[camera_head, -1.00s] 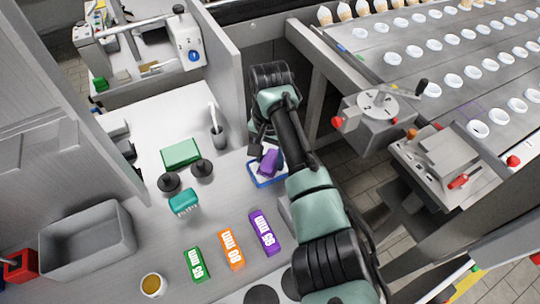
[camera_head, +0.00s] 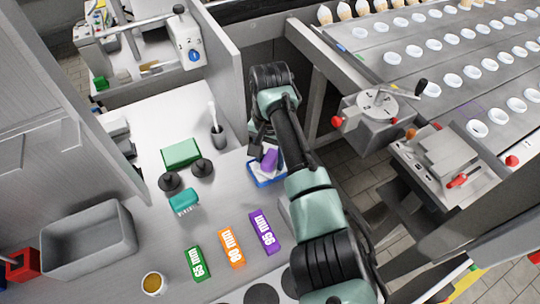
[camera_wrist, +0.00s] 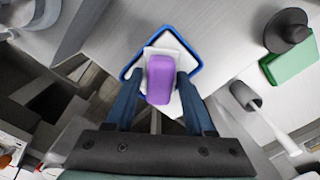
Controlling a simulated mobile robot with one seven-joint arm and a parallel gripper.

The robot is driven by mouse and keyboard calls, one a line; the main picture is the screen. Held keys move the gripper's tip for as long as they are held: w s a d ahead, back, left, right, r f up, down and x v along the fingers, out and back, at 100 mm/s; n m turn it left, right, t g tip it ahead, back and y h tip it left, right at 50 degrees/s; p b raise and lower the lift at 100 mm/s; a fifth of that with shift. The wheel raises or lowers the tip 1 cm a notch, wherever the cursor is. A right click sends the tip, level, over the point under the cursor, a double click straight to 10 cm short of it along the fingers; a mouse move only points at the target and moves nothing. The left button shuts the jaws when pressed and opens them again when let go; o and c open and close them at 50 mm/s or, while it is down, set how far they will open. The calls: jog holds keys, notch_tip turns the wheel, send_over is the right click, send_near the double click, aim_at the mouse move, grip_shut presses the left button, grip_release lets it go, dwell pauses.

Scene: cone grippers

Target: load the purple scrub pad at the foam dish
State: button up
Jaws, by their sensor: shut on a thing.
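The purple scrub pad (camera_wrist: 160,80) is between the two fingers of my gripper (camera_wrist: 158,88) in the wrist view, and my gripper is shut on it. The pad also shows in the head view (camera_head: 270,158), just left of my arm. Under the pad is the foam dish, a blue-rimmed tray (camera_wrist: 192,52) with white foam (camera_wrist: 165,42) in it. The dish also shows in the head view (camera_head: 264,184), partly hidden by my arm. The pad is over the white foam; I cannot tell whether it touches.
The dish lies by the bench's right edge. Green, orange and purple labelled blocks (camera_head: 265,232) lie nearer.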

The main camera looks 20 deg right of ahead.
aim_at(270, 156)
jog(key=shift+s, duration=0.1)
notch_tip(270, 156, up, 7)
jog(key=p, duration=0.7)
jog(key=shift+p, duration=0.3)
dwell(0.5)
